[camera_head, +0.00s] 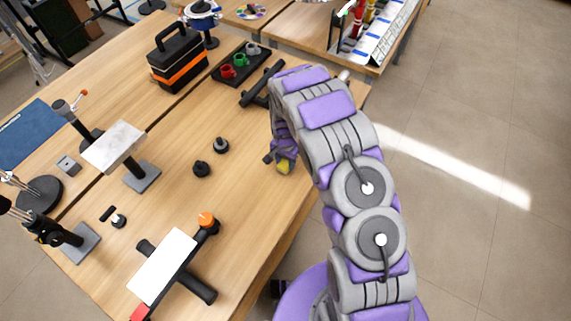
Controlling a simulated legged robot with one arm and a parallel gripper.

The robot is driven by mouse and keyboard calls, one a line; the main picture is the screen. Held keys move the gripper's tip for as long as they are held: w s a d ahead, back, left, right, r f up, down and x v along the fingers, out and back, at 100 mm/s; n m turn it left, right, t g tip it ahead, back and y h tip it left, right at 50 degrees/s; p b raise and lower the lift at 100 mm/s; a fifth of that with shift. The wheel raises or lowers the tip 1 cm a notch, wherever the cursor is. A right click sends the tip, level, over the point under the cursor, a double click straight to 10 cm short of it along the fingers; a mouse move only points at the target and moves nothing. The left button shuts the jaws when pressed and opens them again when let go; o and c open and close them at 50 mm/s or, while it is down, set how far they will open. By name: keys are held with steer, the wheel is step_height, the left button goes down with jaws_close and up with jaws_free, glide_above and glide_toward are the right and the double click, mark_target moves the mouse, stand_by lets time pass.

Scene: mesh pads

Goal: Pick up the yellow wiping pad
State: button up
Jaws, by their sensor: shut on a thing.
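Two small black knobs (202,168) (221,145) stand left of my gripper. A dark bar (262,84) and a tray of coloured cups (238,66) lie farther back. A white board with an orange knob (163,266) is at the front. Table (240,190) around my gripper is clear.

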mark_target(286, 164)
steer(key=shift+r, duration=0.1)
steer(key=shift+r, duration=0.45)
steer(key=r, duration=0.2)
steer(key=shift+s+d+r+p, duration=0.15)
steer(key=shift+s+r+p, duration=0.2)
steer(key=shift+p, duration=0.05)
steer(key=s+d, duration=0.2)
steer(key=s, duration=0.5)
steer(key=s+d+r+p, duration=0.1)
steer(key=s+d, duration=0.2)
steer(key=s, duration=0.4)
steer(key=shift+d, duration=0.15)
steer(key=shift+s+r, duration=0.1)
